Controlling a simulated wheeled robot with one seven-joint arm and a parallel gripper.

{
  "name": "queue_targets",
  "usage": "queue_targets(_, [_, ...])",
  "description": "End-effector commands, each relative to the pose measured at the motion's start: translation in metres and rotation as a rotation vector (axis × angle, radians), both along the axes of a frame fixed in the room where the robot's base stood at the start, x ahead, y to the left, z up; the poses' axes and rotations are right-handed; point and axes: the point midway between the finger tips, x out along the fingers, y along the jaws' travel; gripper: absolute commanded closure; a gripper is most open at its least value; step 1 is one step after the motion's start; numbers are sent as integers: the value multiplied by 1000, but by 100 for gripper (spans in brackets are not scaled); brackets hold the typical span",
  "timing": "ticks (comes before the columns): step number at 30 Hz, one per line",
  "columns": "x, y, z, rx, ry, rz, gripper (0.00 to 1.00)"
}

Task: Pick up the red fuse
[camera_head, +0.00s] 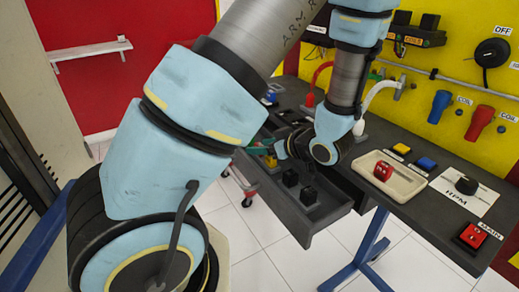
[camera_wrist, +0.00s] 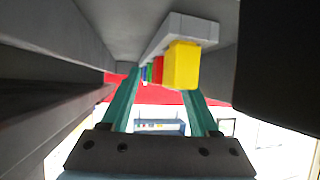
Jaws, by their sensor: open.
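The red fuse (camera_wrist: 158,70) shows as a narrow red strip in the wrist view, partly hidden behind a larger yellow fuse (camera_wrist: 181,66). Both are in a row along a grey holder (camera_wrist: 172,33), with green and blue pieces farther back. My gripper (camera_wrist: 164,95) has its two teal fingers apart, one on each side of the row in the picture. I cannot tell how far the fingers are from the red fuse. In the head view my gripper (camera_head: 259,148) is at the left end of the open drawer (camera_head: 318,216), mostly hidden by my arm.
Grey drawer walls stand close on the left in the wrist view, and a dark block (camera_wrist: 280,65) fills the right. In the head view, black blocks (camera_head: 308,195) are in the drawer. A cream tray (camera_head: 405,184) with a red part (camera_head: 383,170) is on the bench.

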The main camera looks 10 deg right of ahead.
Motion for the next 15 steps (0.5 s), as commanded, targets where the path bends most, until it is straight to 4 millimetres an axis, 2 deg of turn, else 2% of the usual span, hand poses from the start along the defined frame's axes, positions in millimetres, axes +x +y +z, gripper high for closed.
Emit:
queue_targets(4, [8,6,-6,-1,1,0,38])
queue_targets(11, [9,6,-6,-1,1,-1,40])
queue_targets(15, [8,6,-6,-1,1,-1,55])
